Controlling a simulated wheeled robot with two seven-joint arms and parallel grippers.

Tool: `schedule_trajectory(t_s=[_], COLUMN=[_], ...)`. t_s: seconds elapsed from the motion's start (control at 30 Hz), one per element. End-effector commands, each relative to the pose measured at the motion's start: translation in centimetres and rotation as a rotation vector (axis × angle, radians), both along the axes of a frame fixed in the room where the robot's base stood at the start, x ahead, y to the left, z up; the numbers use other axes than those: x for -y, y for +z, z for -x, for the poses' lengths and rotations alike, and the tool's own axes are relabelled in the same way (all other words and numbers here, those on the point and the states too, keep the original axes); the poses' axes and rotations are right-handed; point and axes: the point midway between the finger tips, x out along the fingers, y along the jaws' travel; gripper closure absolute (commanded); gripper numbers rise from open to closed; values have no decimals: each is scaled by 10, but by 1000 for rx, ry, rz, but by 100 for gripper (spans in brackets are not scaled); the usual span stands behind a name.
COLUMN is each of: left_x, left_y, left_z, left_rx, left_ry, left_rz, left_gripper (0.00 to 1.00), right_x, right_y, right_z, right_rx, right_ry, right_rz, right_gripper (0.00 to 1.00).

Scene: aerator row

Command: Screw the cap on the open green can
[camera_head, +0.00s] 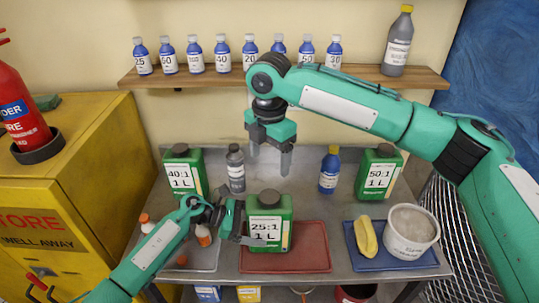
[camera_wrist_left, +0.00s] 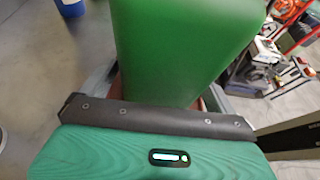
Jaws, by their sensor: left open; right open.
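The green can labelled 25:1 (camera_head: 270,222) stands upright on the red tray, with a dark cap (camera_head: 269,197) seen on its top; I cannot tell whether the cap is screwed down. My left gripper (camera_head: 258,230) is open at the can's left side, one finger across its front below the label. In the left wrist view the green can (camera_wrist_left: 185,45) rises beyond the palm, between the spread grey fingers. I cannot tell whether they touch it. My right gripper (camera_head: 270,158) is open and empty, pointing down above and behind the can.
Green cans labelled 40:1 (camera_head: 184,172) and 50:1 (camera_head: 378,173) stand capped at the back. A grey bottle (camera_head: 236,170) and blue bottle (camera_head: 329,171) stand between them. A blue tray (camera_head: 395,264) holds a yellow cloth (camera_head: 366,238) and white tub (camera_head: 411,234). Bottles line the shelf (camera_head: 180,80).

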Motion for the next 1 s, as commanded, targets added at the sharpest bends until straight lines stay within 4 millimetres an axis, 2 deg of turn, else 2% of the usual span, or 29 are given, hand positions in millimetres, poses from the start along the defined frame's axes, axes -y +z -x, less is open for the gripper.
schedule_trajectory(t_s=[0.13, 0.27, 0.7, 0.83, 1.0], left_x=[-6, -23, -107, -121, -128], left_y=[0, 5, 40, 48, 52], left_z=[0, -1, 0, 0, 0], left_rx=[0, 3, 2, 2, 0], left_ry=[1, 1, 0, 1, 0], left_rz=[-1, -2, -3, -1, 0], left_gripper=[7, 7, 7, 7, 7], right_x=[0, 0, 0, 0, 0], right_y=[-5, -14, -53, -57, -59], right_z=[0, 0, 0, 0, 0], right_rx=[0, 0, 0, 0, 0], right_ry=[0, 0, 0, 0, 0], right_rz=[0, 0, 0, 0, 0], right_gripper=[24, 24, 24, 24, 24])
